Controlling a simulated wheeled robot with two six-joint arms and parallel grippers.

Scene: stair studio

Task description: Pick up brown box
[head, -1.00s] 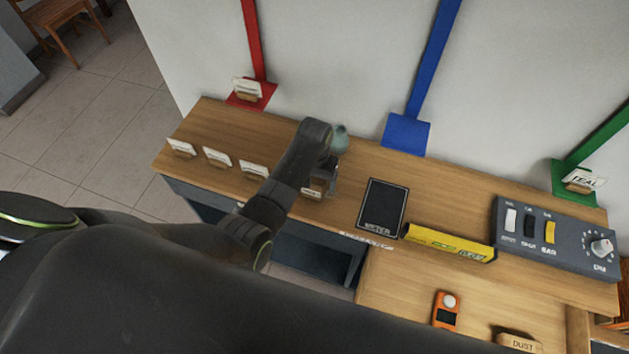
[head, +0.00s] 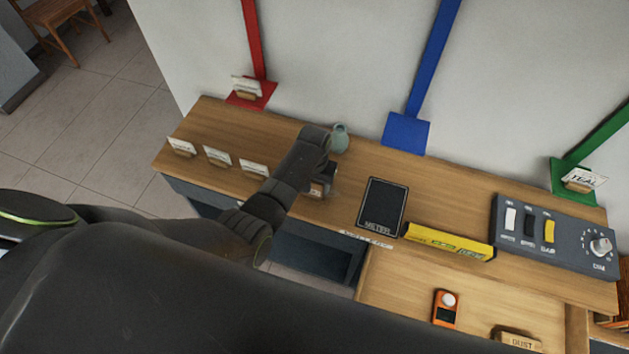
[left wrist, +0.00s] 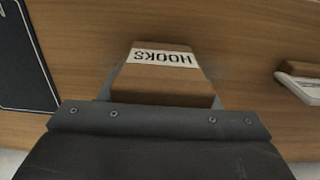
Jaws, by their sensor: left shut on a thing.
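A small brown box (left wrist: 165,83) with a white label reading HOOKS is between the jaws of my left gripper (left wrist: 160,96) in the left wrist view. My left gripper is shut on it. In the head view the left gripper (head: 325,180) is at the desk, and only a small part of the box (head: 317,188) shows beside it; my arm hides the rest. I cannot tell whether the box touches the desk. My right gripper is not in view.
Several white cards in wooden holders (head: 218,157) stand on the desk (head: 455,185) to the left. A teal vase (head: 340,139) is just behind the gripper. A black METER panel (head: 382,206), yellow box (head: 450,242) and switch panel (head: 555,240) are to the right.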

